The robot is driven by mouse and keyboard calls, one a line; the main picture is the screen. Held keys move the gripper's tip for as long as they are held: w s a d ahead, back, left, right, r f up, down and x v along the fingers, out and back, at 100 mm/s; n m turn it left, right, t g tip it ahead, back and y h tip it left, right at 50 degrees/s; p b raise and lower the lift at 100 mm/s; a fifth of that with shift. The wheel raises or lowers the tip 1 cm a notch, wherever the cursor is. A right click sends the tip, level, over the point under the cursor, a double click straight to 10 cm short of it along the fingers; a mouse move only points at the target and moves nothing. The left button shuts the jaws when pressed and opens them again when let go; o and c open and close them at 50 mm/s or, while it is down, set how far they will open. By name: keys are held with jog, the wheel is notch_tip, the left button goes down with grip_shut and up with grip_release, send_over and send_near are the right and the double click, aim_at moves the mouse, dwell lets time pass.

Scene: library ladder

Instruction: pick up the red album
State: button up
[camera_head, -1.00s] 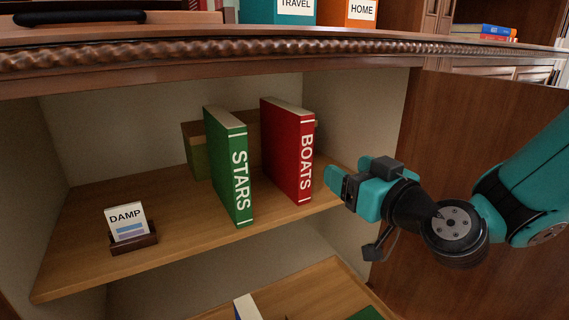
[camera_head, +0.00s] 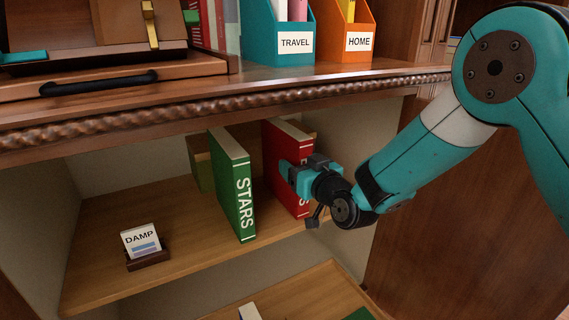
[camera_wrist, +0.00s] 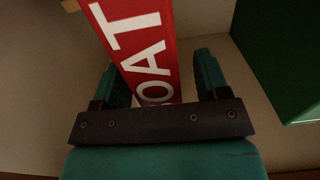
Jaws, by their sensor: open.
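The red album (camera_head: 284,146), lettered BOATS, stands upright on the cabinet shelf, right of the green STARS album (camera_head: 236,185). My gripper (camera_head: 284,170) is at the red album's spine and hides most of its lettering in the head view. In the wrist view, the red spine (camera_wrist: 148,50) runs down between my two open fingers (camera_wrist: 158,85). A gap shows on each side of the spine, so the fingers do not appear to be closed on it. The green album (camera_wrist: 285,50) stands apart at the right of the wrist view.
A DAMP card (camera_head: 140,240) sits in a small holder at the shelf's front left. A wooden box (camera_head: 201,163) stands behind the albums. The cabinet's carved top edge (camera_head: 230,105) runs above, with TRAVEL (camera_head: 295,42) and HOME (camera_head: 359,42) file boxes on top.

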jog(key=shift+x, duration=0.75)
jog(key=shift+d, duration=0.1)
grip_shut()
jog(key=shift+r, duration=0.1)
